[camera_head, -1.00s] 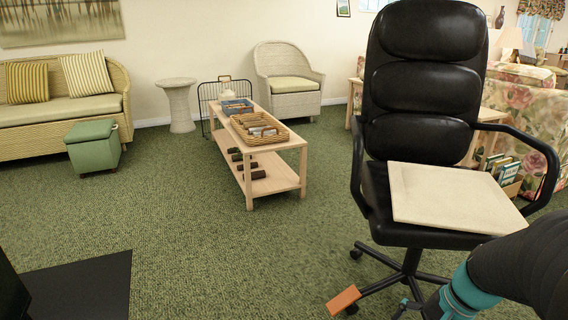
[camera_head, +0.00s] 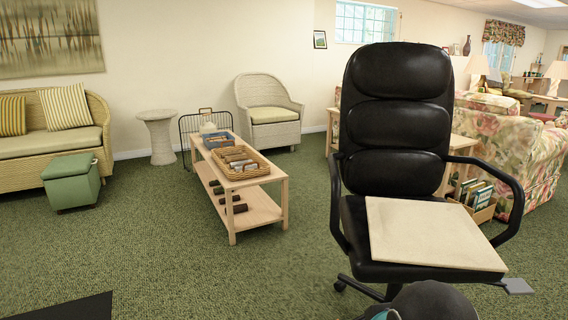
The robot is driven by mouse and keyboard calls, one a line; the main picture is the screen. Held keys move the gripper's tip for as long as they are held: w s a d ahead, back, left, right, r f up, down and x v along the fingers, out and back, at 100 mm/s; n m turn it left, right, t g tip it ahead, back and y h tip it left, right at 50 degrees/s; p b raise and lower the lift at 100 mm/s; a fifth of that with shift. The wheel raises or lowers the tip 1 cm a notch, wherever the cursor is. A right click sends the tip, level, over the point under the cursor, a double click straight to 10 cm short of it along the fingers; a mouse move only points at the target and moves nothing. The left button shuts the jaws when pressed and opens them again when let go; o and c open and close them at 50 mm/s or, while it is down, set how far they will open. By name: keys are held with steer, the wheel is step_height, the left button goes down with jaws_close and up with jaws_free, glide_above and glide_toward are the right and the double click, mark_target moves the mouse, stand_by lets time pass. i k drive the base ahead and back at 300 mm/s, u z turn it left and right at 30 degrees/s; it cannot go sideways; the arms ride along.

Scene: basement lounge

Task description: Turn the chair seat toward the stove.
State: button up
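The black office chair (camera_head: 398,115) stands at right, its back to the far side and its seat opening toward me. A flat beige board (camera_head: 425,235) lies on the seat. The armrests curve out on both sides. The chair's base is partly hidden by a dark rounded link of my arm at the bottom edge. My gripper is not visible. I cannot make out a stove in this view.
A wooden coffee table (camera_head: 262,208) with baskets stands left of the chair. A green ottoman (camera_head: 70,182) is by the wicker sofa (camera_head: 50,147). A black mat (camera_head: 72,309) lies lower left. A small grey plate (camera_head: 518,286) shows right of the seat. Carpet between is clear.

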mark_target(396, 99)
steer(key=u, duration=0.05)
steer(key=k, duration=0.5)
steer(key=z, duration=0.6)
steer(key=i, duration=1.6)
steer(key=u, duration=0.7)
